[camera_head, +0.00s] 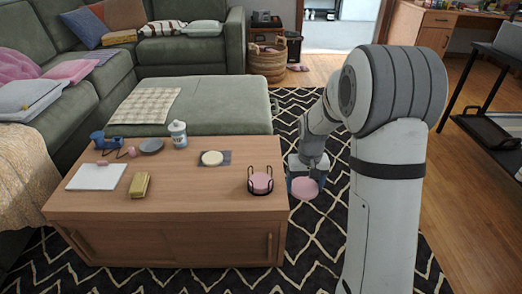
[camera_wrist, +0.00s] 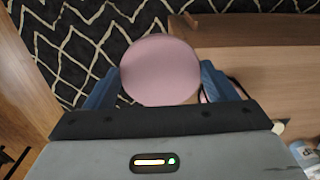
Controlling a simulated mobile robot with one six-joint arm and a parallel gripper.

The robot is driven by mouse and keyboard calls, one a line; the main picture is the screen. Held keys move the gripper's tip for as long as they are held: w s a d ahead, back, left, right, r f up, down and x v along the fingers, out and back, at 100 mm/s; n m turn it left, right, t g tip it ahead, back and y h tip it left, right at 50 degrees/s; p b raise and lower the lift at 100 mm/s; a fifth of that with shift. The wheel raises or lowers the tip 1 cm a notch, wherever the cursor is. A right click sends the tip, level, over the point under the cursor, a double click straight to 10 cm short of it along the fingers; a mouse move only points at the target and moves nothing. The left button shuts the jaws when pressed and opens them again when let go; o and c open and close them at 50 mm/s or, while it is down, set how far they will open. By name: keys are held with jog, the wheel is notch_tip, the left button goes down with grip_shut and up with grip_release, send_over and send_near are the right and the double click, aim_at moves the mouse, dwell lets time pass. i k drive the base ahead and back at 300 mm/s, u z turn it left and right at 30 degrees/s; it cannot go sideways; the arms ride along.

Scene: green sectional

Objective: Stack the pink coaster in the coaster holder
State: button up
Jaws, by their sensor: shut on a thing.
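My gripper (camera_head: 305,180) is shut on a round pink coaster (camera_head: 305,188), just off the right end of the coffee table. In the wrist view the held coaster (camera_wrist: 160,70) sits between the two blue fingers, its flat face towards the camera. The black wire coaster holder (camera_head: 250,186) stands upright near the table's front right corner, left of my gripper. Pink coaster material (camera_head: 261,181) shows inside the holder; how many pieces I cannot tell. In the wrist view the right finger mostly hides the holder.
The wooden coffee table (camera_head: 200,215) also bears a white pad (camera_head: 97,177), a yellow block (camera_head: 139,185), a lidded jar (camera_head: 179,135), a grey dish (camera_head: 151,145) and a cream disc (camera_head: 212,158) on a dark square. A green ottoman (camera_head: 225,105) adjoins its back.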

aim_at(211, 158)
jog(key=i, duration=0.9)
jog(key=u, duration=0.05)
